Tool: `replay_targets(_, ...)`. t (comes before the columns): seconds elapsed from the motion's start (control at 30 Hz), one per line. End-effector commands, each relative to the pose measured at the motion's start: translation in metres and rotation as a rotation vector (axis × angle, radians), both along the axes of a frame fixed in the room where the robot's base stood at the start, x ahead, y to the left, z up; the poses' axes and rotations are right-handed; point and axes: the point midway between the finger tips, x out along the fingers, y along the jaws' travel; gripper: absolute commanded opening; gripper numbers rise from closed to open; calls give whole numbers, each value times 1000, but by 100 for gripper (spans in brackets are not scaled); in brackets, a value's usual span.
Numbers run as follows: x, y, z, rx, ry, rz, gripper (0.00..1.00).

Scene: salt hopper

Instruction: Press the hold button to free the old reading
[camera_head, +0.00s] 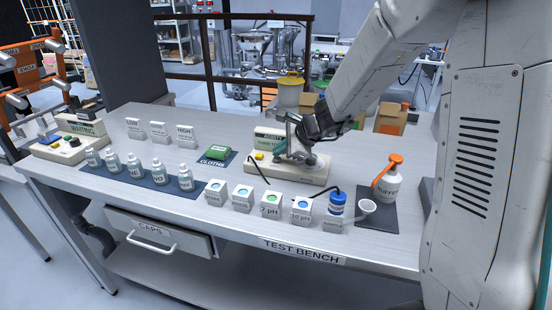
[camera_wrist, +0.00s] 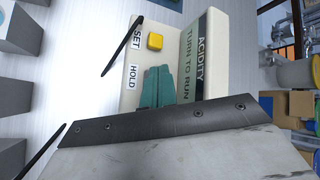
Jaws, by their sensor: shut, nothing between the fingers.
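The acidity meter (camera_head: 285,174) is a cream box on the bench; it also shows in the wrist view (camera_wrist: 172,22). Its green display (camera_wrist: 190,60) reads "ACIDITY" and "TURN TO RUN". A yellow button (camera_wrist: 155,41) sits beside the SET label (camera_wrist: 137,38). The HOLD label (camera_wrist: 132,76) is farther along the same edge. My gripper (camera_head: 279,149) is over the meter. Its teal fingers (camera_wrist: 158,86) are shut and empty, just beside the HOLD label. They cover the panel there, so I see no hold button and cannot tell whether they touch anything.
A green cloth (camera_head: 217,153) lies left. Thin black cables run near the meter.

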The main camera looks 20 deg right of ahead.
Motion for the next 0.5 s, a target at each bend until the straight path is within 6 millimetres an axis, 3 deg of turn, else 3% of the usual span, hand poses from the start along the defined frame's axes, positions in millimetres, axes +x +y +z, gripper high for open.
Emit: replay_targets(0.5,0,0,12,1,-2,-1,0)
